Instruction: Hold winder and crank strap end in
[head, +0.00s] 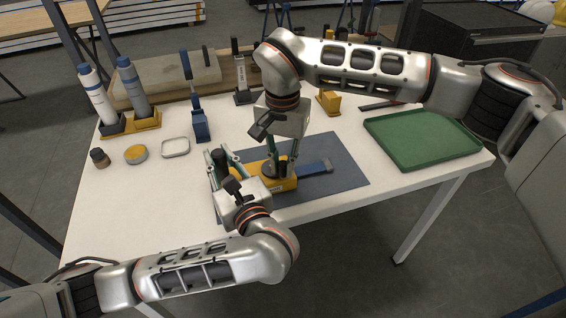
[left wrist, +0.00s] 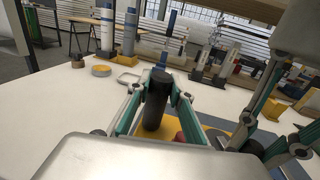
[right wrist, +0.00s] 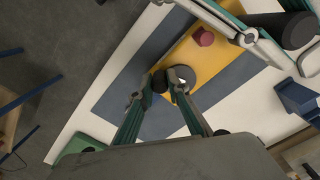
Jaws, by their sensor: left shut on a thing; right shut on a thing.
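The yellow winder (head: 287,184) lies on the dark blue mat (head: 345,175). A blue strap (head: 313,169) runs from its right side and lies on the mat. My left gripper (left wrist: 158,94) is shut around the upright black cylindrical handle (left wrist: 155,110) at the winder's left end. My right gripper (right wrist: 168,79) reaches down from above and is shut on the small dark crank knob (right wrist: 160,80) at the edge of the round grey crank disc (right wrist: 182,78). A red knob (right wrist: 203,37) stands on the yellow body between the two grippers. My fingers hide part of the crank.
A green tray (head: 420,138) lies on the right of the white table. The front left tabletop is clear.

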